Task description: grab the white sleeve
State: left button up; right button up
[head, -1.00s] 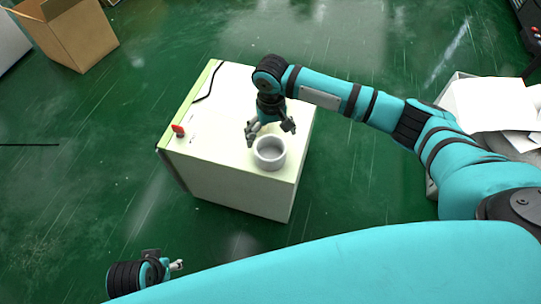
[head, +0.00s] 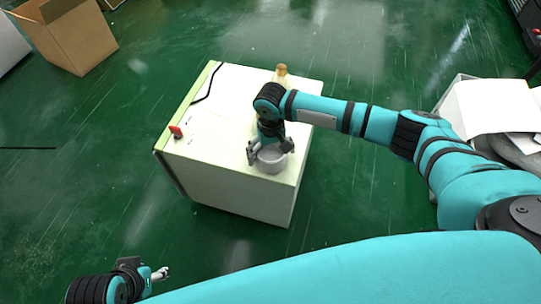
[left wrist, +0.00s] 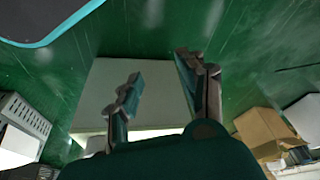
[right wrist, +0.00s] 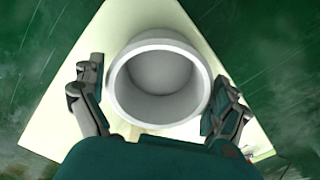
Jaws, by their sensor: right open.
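The white sleeve (head: 271,163), a short round cup-like ring, stands on top of the white cabinet (head: 215,130) near its front right edge. My right gripper (head: 270,152) is above it, fingers pointing down and spread to either side of it. In the right wrist view the sleeve (right wrist: 160,82) sits open end up between the two spread fingers (right wrist: 158,95), with a small gap visible on the left; I cannot tell whether the right finger touches it. My left gripper (head: 161,274) hangs empty at the lower left, its fingers (left wrist: 160,75) apart in the left wrist view.
A bottle with a gold-brown cap (head: 281,70) stands at the cabinet's back edge, partly behind my right arm. A small red object (head: 176,131) is at the cabinet's left edge. A cardboard box (head: 68,38) is at the upper left. A bin (head: 490,110) is on the right.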

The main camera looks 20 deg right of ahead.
jog(key=shift+c, duration=0.4)
jog(key=c, duration=0.8)
jog(key=shift+o, duration=0.2)
jog(key=shift+r, duration=0.1)
